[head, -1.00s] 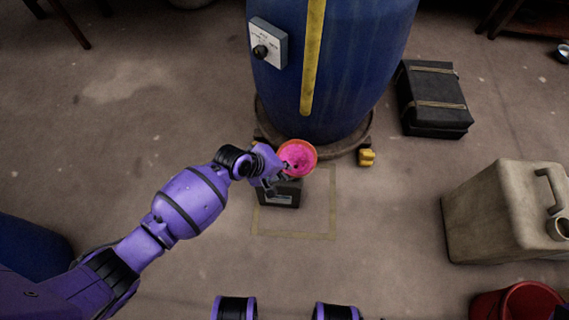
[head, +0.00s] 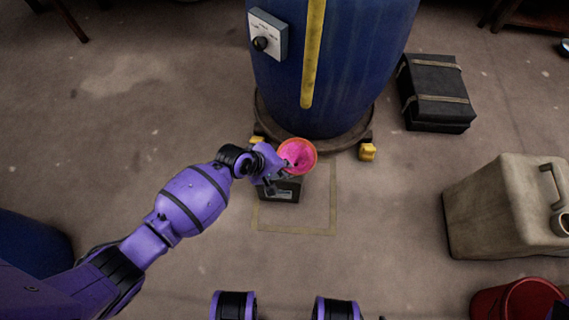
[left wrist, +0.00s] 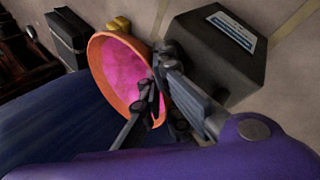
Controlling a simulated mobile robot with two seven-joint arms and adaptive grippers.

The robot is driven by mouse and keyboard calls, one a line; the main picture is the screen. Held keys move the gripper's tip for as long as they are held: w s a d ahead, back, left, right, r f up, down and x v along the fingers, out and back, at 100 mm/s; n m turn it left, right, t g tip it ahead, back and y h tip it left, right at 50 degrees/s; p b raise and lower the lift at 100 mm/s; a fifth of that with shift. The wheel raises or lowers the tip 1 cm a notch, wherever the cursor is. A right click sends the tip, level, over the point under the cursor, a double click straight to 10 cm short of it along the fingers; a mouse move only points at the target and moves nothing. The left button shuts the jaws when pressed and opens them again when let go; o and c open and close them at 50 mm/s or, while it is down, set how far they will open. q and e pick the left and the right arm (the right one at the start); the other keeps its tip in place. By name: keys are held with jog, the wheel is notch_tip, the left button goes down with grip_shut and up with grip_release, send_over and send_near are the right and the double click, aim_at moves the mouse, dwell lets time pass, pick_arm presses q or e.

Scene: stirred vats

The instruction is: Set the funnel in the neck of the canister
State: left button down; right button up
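The funnel (head: 298,155) has an orange rim and a pink inside. In the head view it shows just beyond the dark box, with its mouth facing up. My left gripper (head: 281,170) is at its near left side. In the left wrist view the fingers (left wrist: 157,88) straddle the funnel's (left wrist: 103,75) rim and appear shut on it; the fingers hide part of the rim. The canister (head: 490,215) is a beige jerrycan with a handle, standing on the floor at the right. Its neck (head: 561,223) is at the right picture edge, well apart from the funnel. My right gripper is out of view.
A dark box with a label (head: 281,191) stands by a yellow floor outline (head: 300,232), under my left gripper. A large blue vat (head: 350,70) stands behind it. A black case (head: 435,92) lies at the right, and a red bucket (head: 520,300) stands below the canister. Floor between is clear.

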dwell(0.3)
pick_arm(q)
jog(key=shift+f, duration=0.5)
dwell(0.4)
jog(key=c, duration=1.9)
grip_release()
jog(key=shift+s, duration=0.1)
jog(key=shift+o, duration=0.2)
